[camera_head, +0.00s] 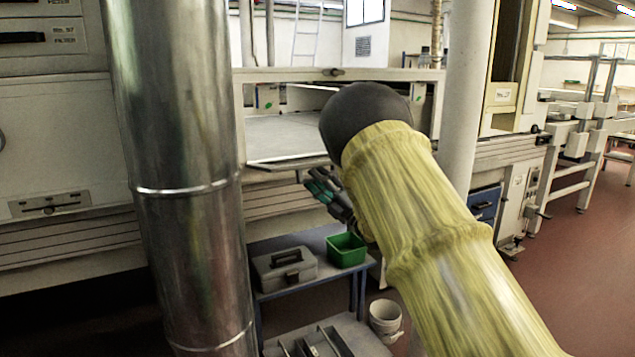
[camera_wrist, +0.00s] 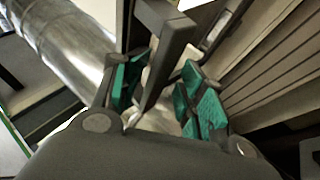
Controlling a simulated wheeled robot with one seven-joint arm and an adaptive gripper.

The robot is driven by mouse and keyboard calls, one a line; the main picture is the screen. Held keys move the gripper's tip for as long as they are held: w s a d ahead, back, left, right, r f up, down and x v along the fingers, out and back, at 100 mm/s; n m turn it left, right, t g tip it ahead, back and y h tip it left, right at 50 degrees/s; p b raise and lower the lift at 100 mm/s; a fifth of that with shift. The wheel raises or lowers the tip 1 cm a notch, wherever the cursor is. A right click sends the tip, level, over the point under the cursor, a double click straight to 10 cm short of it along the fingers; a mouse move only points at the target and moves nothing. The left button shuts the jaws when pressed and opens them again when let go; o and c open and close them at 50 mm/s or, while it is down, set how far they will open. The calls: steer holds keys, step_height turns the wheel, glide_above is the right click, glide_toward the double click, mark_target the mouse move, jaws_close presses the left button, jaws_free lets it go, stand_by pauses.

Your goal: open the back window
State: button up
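A pale window frame (camera_head: 240,100) surrounds the tunnel opening in the head view, with a small dark handle (camera_head: 333,72) at its top middle. A grey metal bed (camera_head: 280,135) shows through the opening. Which part is the back window I cannot tell for sure. My gripper (camera_head: 325,190) is just below and in front of the bed's front edge, partly hidden by my yellow-sleeved arm. In the wrist view its teal-padded fingers (camera_wrist: 160,95) are apart. A dark grey bar (camera_wrist: 172,45) reaches between them; contact with the pads is not clear.
A shiny metal duct (camera_head: 185,170) stands close on the left, and a pale post (camera_head: 466,90) on the right. Below are a blue-grey table (camera_head: 315,238) with a grey toolbox (camera_head: 285,268) and green bin (camera_head: 346,250), and a white bucket (camera_head: 385,318). Red floor is open at right.

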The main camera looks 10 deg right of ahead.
steer(key=v, duration=1.2)
stand_by(0.3)
